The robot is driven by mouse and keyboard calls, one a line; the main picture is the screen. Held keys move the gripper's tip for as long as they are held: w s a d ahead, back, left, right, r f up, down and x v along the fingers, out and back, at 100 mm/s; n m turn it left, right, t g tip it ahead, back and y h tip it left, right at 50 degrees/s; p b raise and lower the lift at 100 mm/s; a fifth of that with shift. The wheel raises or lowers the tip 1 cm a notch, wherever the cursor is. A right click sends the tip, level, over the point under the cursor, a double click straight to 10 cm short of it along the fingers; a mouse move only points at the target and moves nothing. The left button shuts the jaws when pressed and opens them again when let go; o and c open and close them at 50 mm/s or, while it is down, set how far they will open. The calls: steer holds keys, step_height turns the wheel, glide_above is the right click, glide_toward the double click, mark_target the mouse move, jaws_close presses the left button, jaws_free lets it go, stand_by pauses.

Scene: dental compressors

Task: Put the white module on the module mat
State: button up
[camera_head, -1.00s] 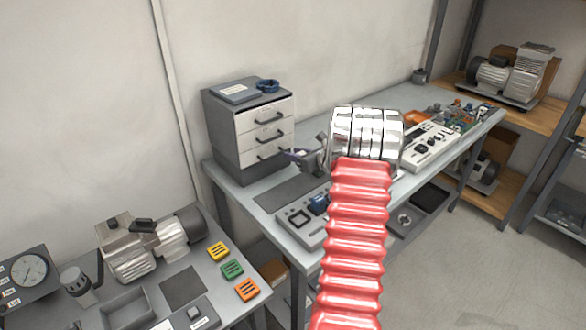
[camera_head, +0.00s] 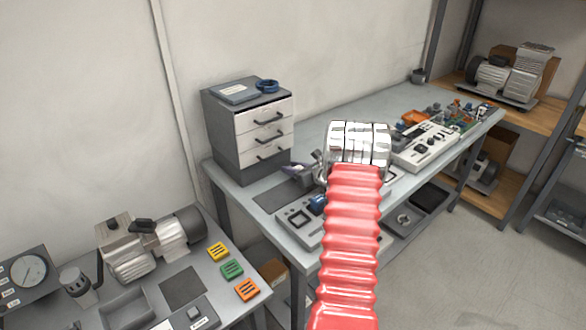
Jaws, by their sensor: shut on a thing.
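My gripper (camera_head: 305,172) is at the end of my red, ribbed arm, over the left part of the long grey bench (camera_head: 345,136). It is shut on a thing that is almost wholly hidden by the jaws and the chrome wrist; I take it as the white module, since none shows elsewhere. A dark grey mat (camera_head: 270,197) lies on the bench below and left of my gripper. Another dark mat (camera_head: 181,286) lies bare on the left table, beside yellow (camera_head: 218,252), green (camera_head: 232,269) and orange (camera_head: 247,290) modules. I cannot tell which is the module mat.
A drawer cabinet (camera_head: 264,135) stands on the bench close behind and left of my gripper. A grey panel device (camera_head: 300,217) lies in front. A compressor (camera_head: 135,248), gauge box (camera_head: 28,272) and tray (camera_head: 126,307) occupy the left table. The bench middle behind my wrist is clear.

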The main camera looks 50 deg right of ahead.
steer(key=shift+w+f, duration=0.15)
steer(key=shift+f, duration=0.05)
steer(key=o, duration=1.1)
steer(key=shift+c, duration=0.2)
steer(key=shift+r, duration=0.1)
steer(key=shift+s+r, duration=0.1)
steer(key=shift+s, duration=0.1)
steer(key=v, duration=1.1)
steer(key=shift+s+a+r, duration=0.1)
steer(key=shift+s+a, duration=0.05)
steer(key=shift+s, duration=0.15)
